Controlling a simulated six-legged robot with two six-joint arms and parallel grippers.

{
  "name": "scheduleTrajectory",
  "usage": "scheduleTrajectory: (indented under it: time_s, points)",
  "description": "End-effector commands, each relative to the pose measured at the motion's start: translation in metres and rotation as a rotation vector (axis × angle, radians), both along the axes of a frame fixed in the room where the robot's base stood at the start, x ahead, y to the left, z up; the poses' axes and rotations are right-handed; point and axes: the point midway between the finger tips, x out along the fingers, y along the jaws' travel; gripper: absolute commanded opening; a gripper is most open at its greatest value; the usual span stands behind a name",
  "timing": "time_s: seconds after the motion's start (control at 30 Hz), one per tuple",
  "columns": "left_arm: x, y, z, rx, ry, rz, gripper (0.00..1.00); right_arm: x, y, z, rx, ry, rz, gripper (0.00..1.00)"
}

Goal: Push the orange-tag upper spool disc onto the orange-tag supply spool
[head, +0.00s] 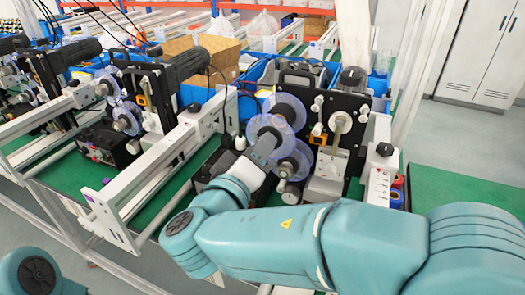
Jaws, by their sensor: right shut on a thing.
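My right gripper (262,150) reaches in from the lower right and is shut on a clear, bluish-purple spool disc (264,124). It holds the disc upright in front of the black coder panel in the middle. Another clear disc (290,104) is on the panel just behind and above the held one. A further clear disc (300,158) is just below and to the right. From here I cannot tell whether the held disc touches either. A small orange tag (317,130) is on the panel right of the discs. My left gripper is out of view.
A second coder (150,95) with its own discs stands at the left. A white rail (150,178) runs between the two. Blue bins and a cardboard box (203,50) are behind. Green mat (440,195) lies bare at the right. Colored rolls (394,196) sit beside the coder.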

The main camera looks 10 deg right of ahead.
Motion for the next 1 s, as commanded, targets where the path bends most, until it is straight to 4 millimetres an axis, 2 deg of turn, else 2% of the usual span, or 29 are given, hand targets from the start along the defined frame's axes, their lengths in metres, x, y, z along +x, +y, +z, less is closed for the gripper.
scheduleTrajectory:
  time_s: [0.17,0.53,1.0]
  points:
    - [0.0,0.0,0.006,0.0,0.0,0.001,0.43,0.003,0.0,0.005,-0.007,-0.006,0.006,0.0]
    - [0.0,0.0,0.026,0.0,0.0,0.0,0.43,0.029,-0.018,0.005,-0.006,-0.003,0.005,0.0]
    - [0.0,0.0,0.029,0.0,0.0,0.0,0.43,0.039,-0.025,0.002,-0.005,-0.004,0.007,0.0]
